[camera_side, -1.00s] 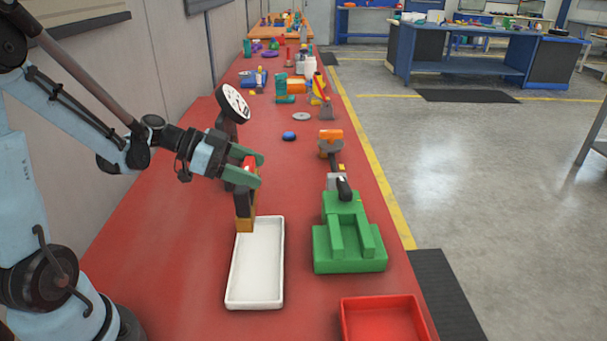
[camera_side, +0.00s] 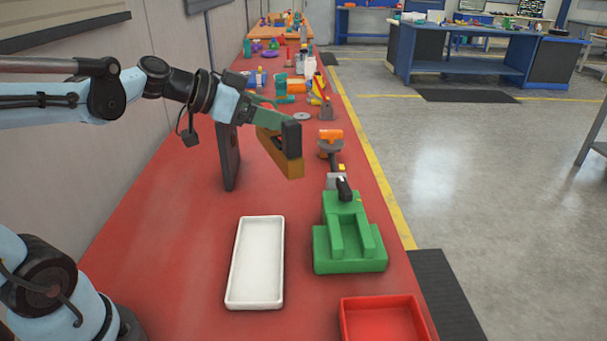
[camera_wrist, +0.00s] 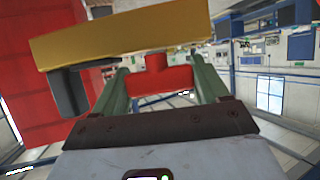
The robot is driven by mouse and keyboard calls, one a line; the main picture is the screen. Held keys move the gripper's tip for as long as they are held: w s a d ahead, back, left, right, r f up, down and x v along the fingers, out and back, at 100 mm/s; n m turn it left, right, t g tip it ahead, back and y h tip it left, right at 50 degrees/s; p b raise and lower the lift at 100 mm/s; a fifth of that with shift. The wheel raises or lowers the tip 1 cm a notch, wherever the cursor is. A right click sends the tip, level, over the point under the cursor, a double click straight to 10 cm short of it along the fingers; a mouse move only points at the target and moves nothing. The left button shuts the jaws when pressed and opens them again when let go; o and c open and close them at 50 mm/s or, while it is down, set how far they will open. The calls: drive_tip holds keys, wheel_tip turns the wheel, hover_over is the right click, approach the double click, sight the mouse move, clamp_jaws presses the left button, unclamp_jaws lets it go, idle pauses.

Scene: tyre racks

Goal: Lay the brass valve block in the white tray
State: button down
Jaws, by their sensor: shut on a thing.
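The brass valve block (camera_side: 279,152) is a long gold-brown bar with a dark end piece and a red part. My gripper (camera_side: 268,117) is shut on it and holds it tilted in the air, well above the red bench, beyond the white tray and to its right in the side view. In the wrist view the gold bar (camera_wrist: 120,38) lies across the top, and its red stem sits between the green fingers of my gripper (camera_wrist: 160,80). The white tray (camera_side: 232,275) lies empty on the bench.
A green fixture (camera_side: 350,250) stands right of the white tray, with a red tray (camera_side: 345,322) in front. A dark upright stand (camera_side: 230,158) is behind my gripper. An orange-topped item (camera_side: 330,136) and several others stand farther back.

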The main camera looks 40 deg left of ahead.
sight(275, 146)
drive_tip(key=shift+n+y, duration=0.5)
drive_tip(key=r, duration=0.1)
drive_tip(key=s+r, duration=0.1)
drive_tip(key=d+r, duration=0.1)
drive_tip(key=r, duration=0.1)
drive_tip(key=shift+s+d, duration=0.1)
drive_tip(key=shift+s, duration=0.05)
drive_tip(key=d+f+m+h, duration=0.1)
drive_tip(key=f, duration=0.1)
drive_tip(key=s+d+f+m+g+h, duration=0.1)
drive_tip(key=d+f+m+h, duration=0.1)
drive_tip(key=f, duration=0.1)
drive_tip(key=d+f+m+g+h, duration=0.1)
drive_tip(key=d+f+m, duration=0.1)
drive_tip(key=shift+s+f+h, duration=0.35)
drive_tip(key=shift+h, duration=0.05)
drive_tip(key=s+d+f+m+g+h, duration=0.3)
drive_tip(key=s+d+f+m+g, duration=0.1)
drive_tip(key=s+m+g, duration=0.1)
drive_tip(key=shift+w+a+f, duration=0.9)
drive_tip(key=shift+a+f, duration=0.85)
drive_tip(key=shift+f, duration=0.15)
drive_tip(key=shift+w+a+f, duration=0.9)
drive_tip(key=shift+a+f, duration=0.8)
drive_tip(key=shift+f, duration=0.15)
drive_tip(key=shift+w+a+f, duration=0.9)
drive_tip(key=shift+a+f, duration=0.85)
drive_tip(key=shift+f, duration=0.15)
drive_tip(key=shift+f, duration=0.25)
